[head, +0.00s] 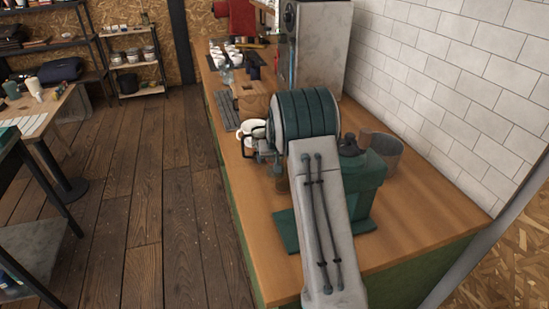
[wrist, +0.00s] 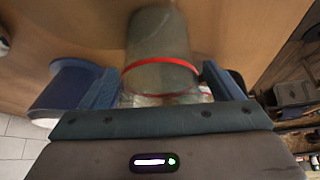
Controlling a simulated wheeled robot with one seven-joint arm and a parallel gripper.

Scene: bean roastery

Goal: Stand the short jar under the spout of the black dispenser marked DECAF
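In the wrist view a clear jar with grey-brown contents and a red band (wrist: 160,45) stands between the two blue fingers of my gripper (wrist: 162,72). Both fingertips appear to touch its sides, so my gripper looks shut on it. The jar's near end is partly hidden by the gripper body. I cannot make out a black dispenser or the word DECAF in either view.
A wooden counter (head: 415,235) runs along a white tiled wall. A green machine (head: 365,180) and a grey canister (head: 384,152) stand right of my arm. A tall grey machine (head: 318,45) stands farther back. The counter's front right is clear.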

